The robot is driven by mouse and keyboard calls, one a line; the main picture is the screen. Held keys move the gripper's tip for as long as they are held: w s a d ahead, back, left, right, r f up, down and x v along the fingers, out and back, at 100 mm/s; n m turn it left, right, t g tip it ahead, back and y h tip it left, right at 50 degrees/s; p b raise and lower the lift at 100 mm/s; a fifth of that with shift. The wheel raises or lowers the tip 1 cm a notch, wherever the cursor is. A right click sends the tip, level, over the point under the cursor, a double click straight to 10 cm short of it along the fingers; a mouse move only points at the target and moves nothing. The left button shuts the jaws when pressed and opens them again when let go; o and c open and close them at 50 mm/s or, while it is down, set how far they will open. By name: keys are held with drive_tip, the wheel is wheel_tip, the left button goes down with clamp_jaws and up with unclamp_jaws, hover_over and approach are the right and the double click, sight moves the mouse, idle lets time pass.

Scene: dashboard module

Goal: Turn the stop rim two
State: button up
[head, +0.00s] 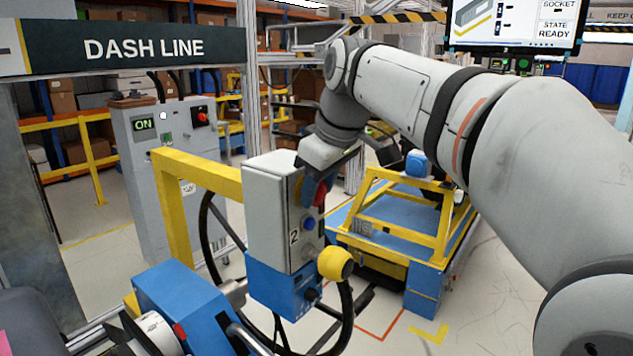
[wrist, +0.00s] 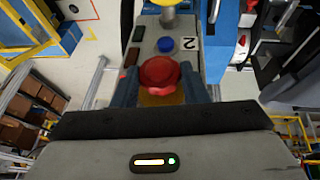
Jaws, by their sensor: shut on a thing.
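Stop box two (head: 268,215) is a grey control box marked "2" on a yellow and blue stand. Its red stop rim (head: 320,193) sits high on the face, partly hidden by my gripper (head: 313,182). In the wrist view the red mushroom-shaped stop rim (wrist: 160,73) lies between the two blue-grey fingers of my gripper (wrist: 160,88), which is shut on it. Yellow shows around the rim's near side. A blue button (wrist: 165,44) is beside it on the face. How far the rim is turned cannot be told.
A yellow ball knob (head: 335,263) sticks out below the box face, with black cables hanging near it. A yellow frame on a blue cart (head: 425,245) stands behind right. A grey cabinet (head: 172,170) showing "ON" stands at left. A screen (head: 517,22) reads "STATE READY".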

drive_tip(key=p, duration=0.1)
drive_tip(key=g+y+p, duration=0.1)
drive_tip(key=g+p, duration=0.1)
drive_tip(key=shift+w+d+r+m+y, duration=0.2)
drive_tip(key=shift+w+r+m+y, duration=0.05)
drive_tip(key=shift+m+y, duration=0.05)
drive_tip(key=shift+w+d+f+m+g+y+p, duration=0.1)
drive_tip(key=shift+m+g+y+p, duration=0.1)
drive_tip(key=shift+g+y+p, duration=0.45)
drive_tip(key=shift+w+f+m+g+y+p, duration=0.1)
drive_tip(key=shift+m+g+y+p, duration=0.1)
drive_tip(key=shift+g+y+p, duration=0.4)
drive_tip(key=shift+p, duration=0.3)
drive_tip(key=o, duration=1)
drive_tip(key=shift+f, duration=0.1)
drive_tip(key=shift+v, duration=3.9)
